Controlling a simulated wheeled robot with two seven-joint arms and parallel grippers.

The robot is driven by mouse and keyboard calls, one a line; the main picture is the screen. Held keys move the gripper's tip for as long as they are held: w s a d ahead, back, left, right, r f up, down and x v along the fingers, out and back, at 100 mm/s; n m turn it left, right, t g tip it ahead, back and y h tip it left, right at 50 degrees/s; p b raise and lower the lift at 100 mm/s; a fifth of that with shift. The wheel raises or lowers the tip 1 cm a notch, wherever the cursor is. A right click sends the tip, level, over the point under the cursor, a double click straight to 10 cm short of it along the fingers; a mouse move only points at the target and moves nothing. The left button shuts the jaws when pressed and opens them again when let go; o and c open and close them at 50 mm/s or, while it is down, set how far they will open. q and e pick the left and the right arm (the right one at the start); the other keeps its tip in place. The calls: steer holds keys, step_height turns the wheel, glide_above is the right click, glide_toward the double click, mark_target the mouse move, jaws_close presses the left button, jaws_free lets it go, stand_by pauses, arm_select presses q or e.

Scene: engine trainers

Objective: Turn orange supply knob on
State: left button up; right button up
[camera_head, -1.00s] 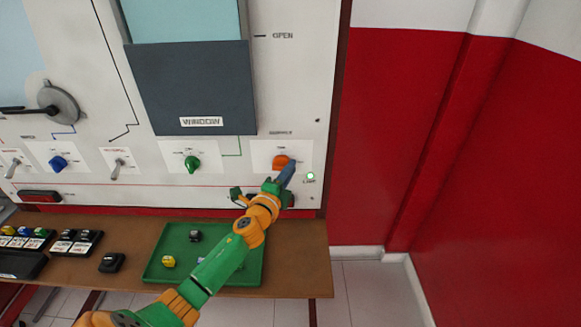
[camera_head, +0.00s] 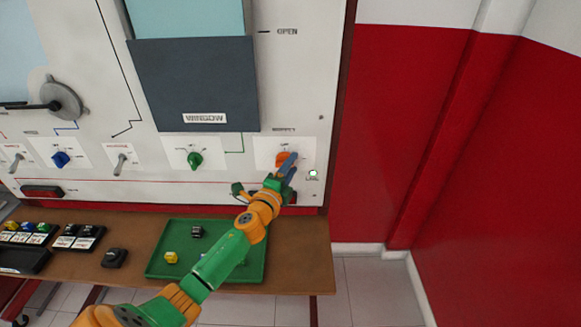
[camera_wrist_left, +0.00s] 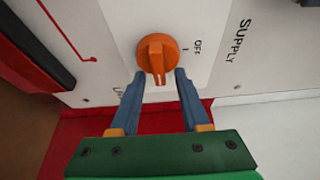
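The orange supply knob (camera_head: 282,158) is on a white plate at the lower right of the panel. In the left wrist view the orange knob (camera_wrist_left: 157,52) shows its raised grip, with its narrow end towards my gripper. "OFF" and "SUPPLY" are printed to its right there. My left gripper (camera_head: 289,163) is at the knob, and its blue finger partly covers it in the head view. In the left wrist view my left gripper (camera_wrist_left: 160,74) is open, with a fingertip on each side of the knob's near end. Contact cannot be told. My right gripper is out of view.
A green knob (camera_head: 195,159) and a blue knob (camera_head: 61,159) are further left on the panel. A small lit lamp (camera_head: 313,173) is right of the supply knob. Below, a green tray (camera_head: 160,271) with small blocks lies on the brown table (camera_head: 315,270).

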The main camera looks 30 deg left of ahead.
arm_select(q)
steer(key=shift+d, duration=0.1)
steer(key=s+d, duration=0.1)
steer(key=s, duration=0.6)
